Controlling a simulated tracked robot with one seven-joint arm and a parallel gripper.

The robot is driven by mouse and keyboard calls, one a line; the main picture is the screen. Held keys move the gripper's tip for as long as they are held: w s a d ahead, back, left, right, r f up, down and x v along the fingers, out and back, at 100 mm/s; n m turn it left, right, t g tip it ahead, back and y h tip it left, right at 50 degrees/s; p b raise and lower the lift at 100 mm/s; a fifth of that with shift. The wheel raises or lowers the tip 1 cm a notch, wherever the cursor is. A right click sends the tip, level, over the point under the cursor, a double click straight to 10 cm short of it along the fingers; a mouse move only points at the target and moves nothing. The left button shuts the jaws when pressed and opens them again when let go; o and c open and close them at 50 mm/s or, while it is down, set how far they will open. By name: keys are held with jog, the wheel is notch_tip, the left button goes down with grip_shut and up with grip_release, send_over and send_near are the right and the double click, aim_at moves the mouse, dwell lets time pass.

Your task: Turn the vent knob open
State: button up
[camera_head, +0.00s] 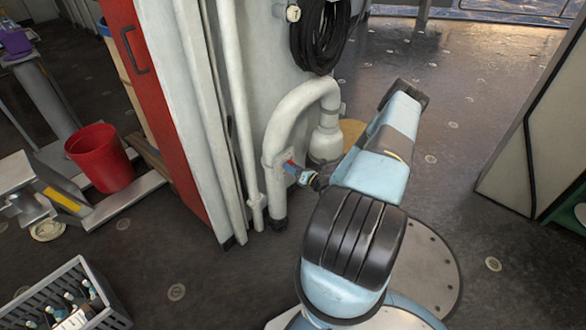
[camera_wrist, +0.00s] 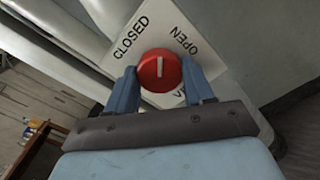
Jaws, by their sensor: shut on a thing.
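The vent knob (camera_wrist: 160,67) is red and round with a white line on its face. It sits on a white plate (camera_wrist: 165,28) lettered CLOSED at left and OPEN at right, with more lettering partly hidden below. The line runs nearly straight up in the wrist view, between the two words. My gripper (camera_wrist: 162,88) has its blue fingers on either side of the knob, shut on it. In the head view my gripper (camera_head: 297,170) meets the red knob (camera_head: 288,164) on the white pipe (camera_head: 283,125); the lettering is too small to read there.
A black hose coil (camera_head: 318,35) hangs above the bent pipe. A red bucket (camera_head: 100,158) stands on a low frame at left. A grey crate of bottles (camera_head: 62,300) is at lower left. A pale panel (camera_head: 535,125) stands at right, with open floor before it.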

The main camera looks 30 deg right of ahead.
jog(key=shift+d+m, duration=0.15)
jog(key=shift+m, duration=1.9)
jog(key=shift+d+m, duration=0.15)
jog(key=shift+m, duration=1.9)
jog(key=shift+f, duration=0.1)
jog(key=o, duration=0.7)
jog(key=shift+a, duration=0.1)
jog(key=o, duration=0.3)
jog(key=shift+a, duration=0.1)
jog(key=shift+o, duration=0.2)
jog(key=v, duration=1.3)
jog(key=shift+s, duration=0.4)
